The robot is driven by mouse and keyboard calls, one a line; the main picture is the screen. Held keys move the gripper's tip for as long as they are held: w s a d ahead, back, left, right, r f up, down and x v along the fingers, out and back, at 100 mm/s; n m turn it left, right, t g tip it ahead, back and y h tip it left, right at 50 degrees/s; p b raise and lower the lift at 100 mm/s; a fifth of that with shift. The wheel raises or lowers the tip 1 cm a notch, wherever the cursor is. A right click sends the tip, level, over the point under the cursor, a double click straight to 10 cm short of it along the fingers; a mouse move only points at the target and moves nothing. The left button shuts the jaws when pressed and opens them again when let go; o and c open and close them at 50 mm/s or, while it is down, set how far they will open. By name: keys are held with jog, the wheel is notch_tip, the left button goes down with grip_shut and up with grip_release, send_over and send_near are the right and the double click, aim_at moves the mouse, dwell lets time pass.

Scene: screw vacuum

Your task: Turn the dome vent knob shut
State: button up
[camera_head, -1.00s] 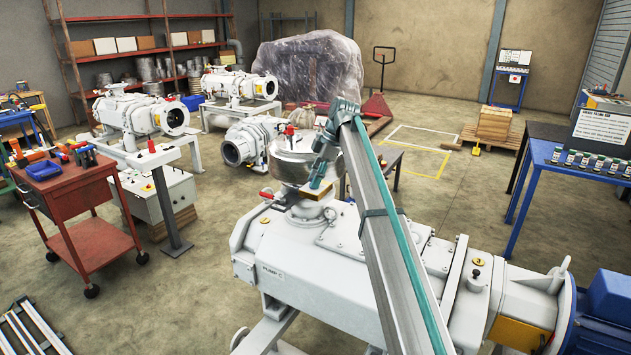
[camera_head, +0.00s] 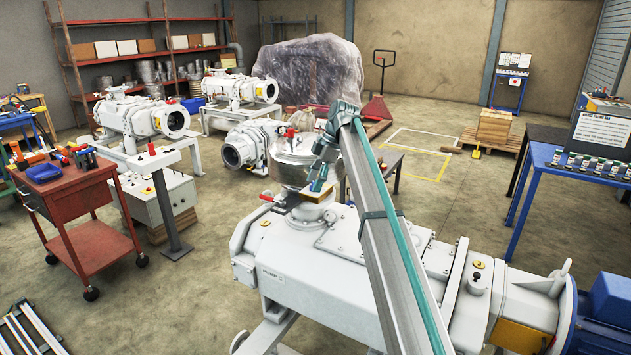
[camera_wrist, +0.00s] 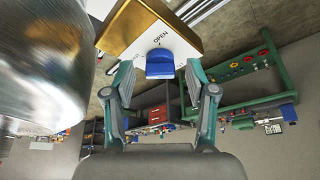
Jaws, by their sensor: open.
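The dome (camera_head: 293,160) is a shiny silver vessel standing on the white pump, and it fills the left of the wrist view (camera_wrist: 40,70). The vent knob (camera_wrist: 160,64) is a blue tab on a white face marked OPEN, set on a brass-edged block (camera_wrist: 135,28). The block also shows beside the dome in the head view (camera_head: 318,193), where the knob itself is hard to make out. My gripper (camera_wrist: 160,78) is open, with one finger on each side of the knob and visible gaps between. In the head view my gripper (camera_head: 318,183) is at the block, partly hidden by my arm.
The white pump body (camera_head: 320,265) lies below my arm. A red tool cart (camera_head: 75,200) stands at left, and a blue table (camera_head: 575,170) at right. Other white pumps (camera_head: 145,118) stand behind. A green rack (camera_wrist: 250,70) shows in the wrist view.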

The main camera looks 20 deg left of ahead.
jog(key=shift+r, duration=0.1)
jog(key=v, duration=0.7)
jog(key=shift+w+d+r, duration=0.1)
